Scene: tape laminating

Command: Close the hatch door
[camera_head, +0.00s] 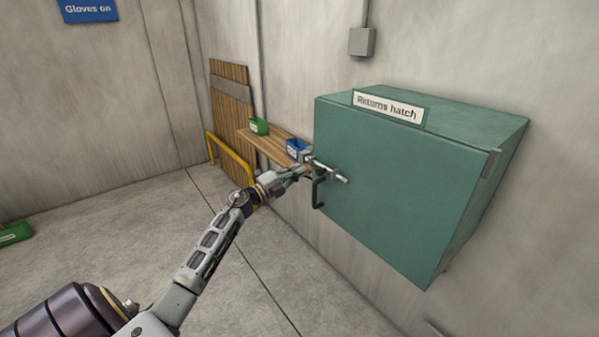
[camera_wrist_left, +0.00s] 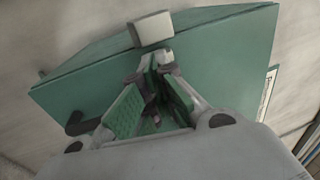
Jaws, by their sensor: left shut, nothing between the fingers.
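The hatch door (camera_head: 400,190) is the green front panel of a wall-mounted box labelled "Returns hatch". It looks flush or nearly flush with the box; I cannot tell if a thin gap remains. A dark handle (camera_head: 317,191) is at the door's left edge, and a metal hinge (camera_head: 491,164) shows at the upper right. My left gripper (camera_head: 338,176) is shut and empty, in front of the door's left part beside the handle. Whether it touches the door is unclear. In the left wrist view, its fingers (camera_wrist_left: 157,75) point at the green door (camera_wrist_left: 225,65), with the dark handle (camera_wrist_left: 82,126) at left.
A wooden shelf (camera_head: 262,148) beyond the gripper carries a green bin (camera_head: 259,126) and a blue bin (camera_head: 296,149). A yellow rail (camera_head: 230,158) stands by a wooden panel (camera_head: 231,100). The floor in front is largely clear.

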